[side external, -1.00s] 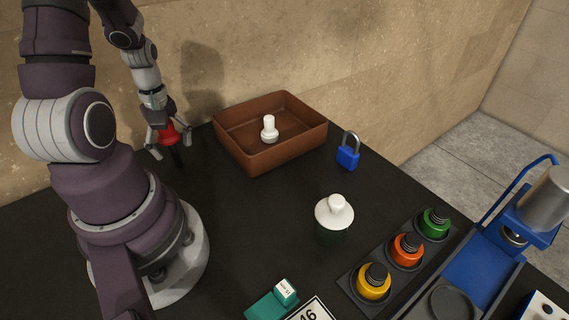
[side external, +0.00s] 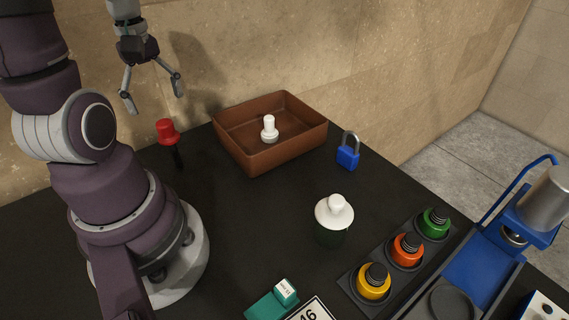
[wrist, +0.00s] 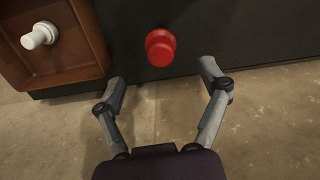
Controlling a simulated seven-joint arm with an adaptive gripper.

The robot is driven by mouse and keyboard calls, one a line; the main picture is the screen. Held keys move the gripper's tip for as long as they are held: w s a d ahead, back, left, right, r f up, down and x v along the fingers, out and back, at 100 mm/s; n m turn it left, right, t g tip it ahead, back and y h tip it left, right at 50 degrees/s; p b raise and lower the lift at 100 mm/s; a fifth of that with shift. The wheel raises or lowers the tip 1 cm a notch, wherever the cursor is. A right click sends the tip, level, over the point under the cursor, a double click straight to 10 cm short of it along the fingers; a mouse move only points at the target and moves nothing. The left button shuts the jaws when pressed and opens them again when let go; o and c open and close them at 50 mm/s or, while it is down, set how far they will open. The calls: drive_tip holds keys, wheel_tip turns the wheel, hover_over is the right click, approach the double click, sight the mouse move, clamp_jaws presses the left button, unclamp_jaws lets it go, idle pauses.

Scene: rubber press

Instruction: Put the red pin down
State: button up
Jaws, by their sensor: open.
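The red pin (side external: 167,131) stands upright on the black table, left of the brown tray, near the wall. In the wrist view the red pin (wrist: 160,47) shows from above, beyond the fingertips. My gripper (side external: 152,98) is open and empty, raised above the red pin and apart from it. In the wrist view my gripper's two fingers (wrist: 160,85) are spread wide with nothing between them.
The brown tray (side external: 247,165) holds a white pin (side external: 269,129). A blue padlock (side external: 347,157) stands right of the tray. A white-topped bottle (side external: 334,212) and a rack (side external: 358,289) with coloured pieces are farther right. The table between tray and bottle is clear.

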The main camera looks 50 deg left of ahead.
drive_tip(key=w+d+r+m+t, duration=0.1)
drive_tip(key=w+d+r+m, duration=0.1)
drive_tip(key=w+d+m, duration=0.1)
drive_tip(key=w+d+r+m+t+y, duration=0.1)
drive_tip(key=w+d+r+m, duration=0.1)
drive_tip(key=d+m, duration=0.3)
drive_tip(key=shift+w+d+r+m+t, duration=0.3)
drive_tip(key=shift+w+m+t, duration=0.15)
drive_tip(key=shift+m, duration=0.45)
drive_tip(key=d+m+t, duration=0.1)
drive_tip(key=d+m, duration=0.1)
drive_tip(key=m, duration=0.1)
drive_tip(key=d+r+m, duration=0.1)
drive_tip(key=d+m, duration=0.1)
drive_tip(key=d, duration=0.1)
drive_tip(key=d+r+m+t+h, duration=0.1)
drive_tip(key=d+m, duration=0.2)
drive_tip(key=shift+r+m+t, duration=0.15)
drive_tip(key=shift+m+t, duration=0.15)
drive_tip(key=shift+t, duration=0.05)
drive_tip(key=shift+c, duration=0.6)
drive_tip(key=shift+d+m, duration=0.2)
drive_tip(key=shift+m, duration=0.1)
drive_tip(key=shift+c, duration=0.5)
